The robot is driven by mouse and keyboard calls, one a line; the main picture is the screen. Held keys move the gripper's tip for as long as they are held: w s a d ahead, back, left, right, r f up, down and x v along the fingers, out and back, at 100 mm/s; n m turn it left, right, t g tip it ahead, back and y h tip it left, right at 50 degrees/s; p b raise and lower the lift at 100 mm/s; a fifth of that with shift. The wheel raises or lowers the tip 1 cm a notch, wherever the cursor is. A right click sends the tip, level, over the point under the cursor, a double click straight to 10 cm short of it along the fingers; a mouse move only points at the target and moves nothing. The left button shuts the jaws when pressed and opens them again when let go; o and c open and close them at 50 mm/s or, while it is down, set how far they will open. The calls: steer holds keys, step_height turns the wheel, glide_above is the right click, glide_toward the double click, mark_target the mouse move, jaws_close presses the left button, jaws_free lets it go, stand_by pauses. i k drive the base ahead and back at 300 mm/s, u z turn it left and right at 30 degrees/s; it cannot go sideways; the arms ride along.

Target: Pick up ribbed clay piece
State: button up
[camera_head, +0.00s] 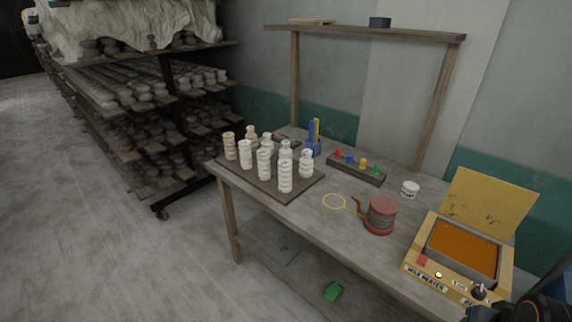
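Several pale, ribbed clay pieces stand upright in a cluster on a dark board (262,191) at the left end of the wooden table. One ribbed clay piece (285,176) stands at the board's front, and another (264,164) is just left of it. A tan one (230,147) stands at the left edge. Which one is meant cannot be told. Part of my dark arm end, with my gripper (487,303), shows at the bottom right corner by the wax heater, far from the clay pieces. Its fingers are too cut off and dark to tell open from shut.
The wax heater (417,257) with its raised yellow lid, a red spool (381,216), a yellow ring (333,201), a white jar (410,188) and a rack of coloured pegs (357,171) occupy the table. A loaded shelf rack (167,75) stands left. Floor between is clear.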

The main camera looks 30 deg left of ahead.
mark_target(245, 145)
steer(key=u, duration=0.3)
steer(key=k, duration=0.55)
steer(key=u, duration=1.7)
steer(key=i, duration=1.15)
steer(key=u, duration=0.6)
